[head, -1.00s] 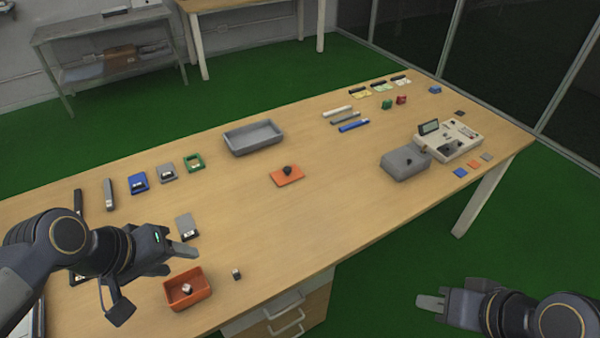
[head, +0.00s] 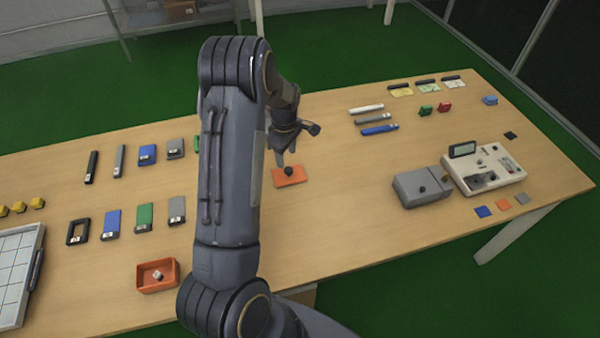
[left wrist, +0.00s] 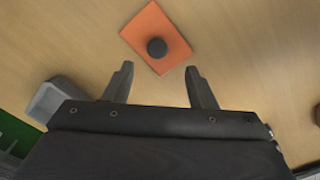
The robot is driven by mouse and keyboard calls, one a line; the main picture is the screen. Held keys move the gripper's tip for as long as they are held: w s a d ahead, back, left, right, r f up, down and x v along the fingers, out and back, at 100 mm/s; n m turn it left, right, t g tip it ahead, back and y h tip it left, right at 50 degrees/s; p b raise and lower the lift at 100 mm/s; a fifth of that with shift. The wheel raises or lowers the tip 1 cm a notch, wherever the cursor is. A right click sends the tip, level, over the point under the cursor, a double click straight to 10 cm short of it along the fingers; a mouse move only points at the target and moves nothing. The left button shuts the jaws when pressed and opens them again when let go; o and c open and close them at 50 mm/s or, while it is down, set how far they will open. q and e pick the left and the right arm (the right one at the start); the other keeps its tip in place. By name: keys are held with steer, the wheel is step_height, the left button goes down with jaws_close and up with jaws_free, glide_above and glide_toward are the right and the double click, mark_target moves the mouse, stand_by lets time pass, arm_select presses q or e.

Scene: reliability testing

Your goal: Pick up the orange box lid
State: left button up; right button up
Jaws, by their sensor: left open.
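The orange box lid (head: 290,178) lies flat on the wooden table, a thin plate with a round dark knob (head: 289,171) at its middle. It also shows in the left wrist view (left wrist: 172,50), just beyond my fingertips. My left gripper (head: 281,158) is above the lid's far left side, partly hidden by my own arm. In the left wrist view its two fingers (left wrist: 160,78) are spread apart with nothing between them, and the knob lies ahead of the gap. The orange box (head: 157,277), open and holding a small object, stands at the table's near side. My right gripper is out of view.
A grey box (head: 421,188) and a white device (head: 487,168) stand to the right. Several coloured parts lie in rows at the left.

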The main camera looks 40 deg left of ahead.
mark_target(288, 169)
arm_select(q)
steer(key=f+b, duration=0.1)
steer(key=f, duration=0.2)
steer(key=f+b, duration=0.2)
steer(key=f, duration=0.1)
steer(key=shift+w+d+f+b, duration=0.1)
steer(key=shift+w+f+b, duration=0.1)
steer(key=shift+f+b, duration=0.1)
steer(key=shift+r, duration=0.15)
steer(key=shift+c, duration=0.3)
